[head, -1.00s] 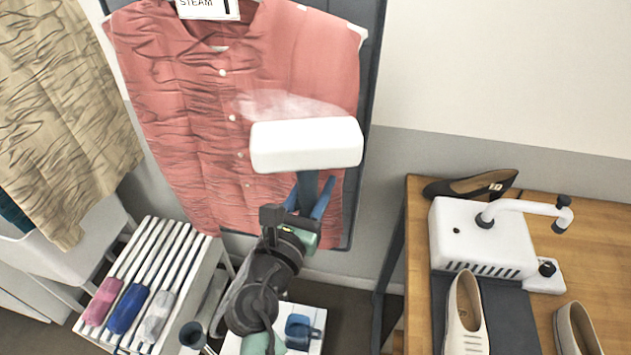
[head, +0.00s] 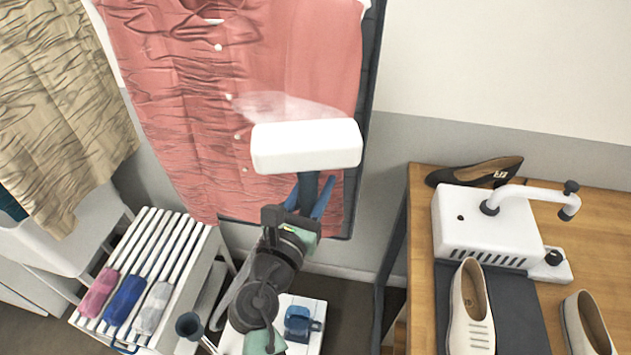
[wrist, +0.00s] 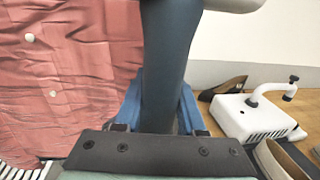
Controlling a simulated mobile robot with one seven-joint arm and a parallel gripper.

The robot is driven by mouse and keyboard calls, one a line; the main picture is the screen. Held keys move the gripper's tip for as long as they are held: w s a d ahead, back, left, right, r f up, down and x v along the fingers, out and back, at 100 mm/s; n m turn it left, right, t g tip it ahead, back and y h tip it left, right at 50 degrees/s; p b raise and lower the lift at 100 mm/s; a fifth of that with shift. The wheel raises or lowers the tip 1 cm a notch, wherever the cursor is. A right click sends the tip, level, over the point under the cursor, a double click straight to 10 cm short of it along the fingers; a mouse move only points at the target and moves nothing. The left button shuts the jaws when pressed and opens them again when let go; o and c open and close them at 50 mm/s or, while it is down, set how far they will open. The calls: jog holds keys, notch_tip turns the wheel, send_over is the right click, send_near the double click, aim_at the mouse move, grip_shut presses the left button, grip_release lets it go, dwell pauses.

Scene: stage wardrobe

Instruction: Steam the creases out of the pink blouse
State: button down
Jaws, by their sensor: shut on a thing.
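The pink blouse (head: 175,110) hangs in front of a dark panel. Its left half is full of creases, while its upper right part looks smooth. My gripper (head: 309,203) has blue fingers shut on the dark handle of the steamer, whose white head (head: 306,147) is in front of the blouse's right side. A pale puff of steam (head: 285,107) shows above the head. The head hides part of the blouse behind it. In the wrist view the handle (wrist: 166,60) stands between the fingers, with the blouse (wrist: 75,75) at left.
A creased tan garment (head: 60,110) hangs at left. Below is a white slatted rack (head: 165,250) with pink, blue and grey rolled items. A wooden table (head: 610,235) at right holds a white machine (head: 480,225) and several shoes.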

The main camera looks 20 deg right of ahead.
notch_tip(320, 180, down, 12)
jog(key=b, duration=0.9)
jog(key=shift+f, duration=0.2)
dwell(1.1)
jog(key=shift+f, duration=0.1)
jog(key=shift+f+b, duration=4.15)
jog(key=shift+f, duration=0.8)
jog(key=shift+f, duration=0.1)
jog(key=shift+f+b, duration=2.05)
jog(key=shift+f, duration=0.35)
notch_tip(320, 180, down, 5)
jog(key=b, duration=0.4)
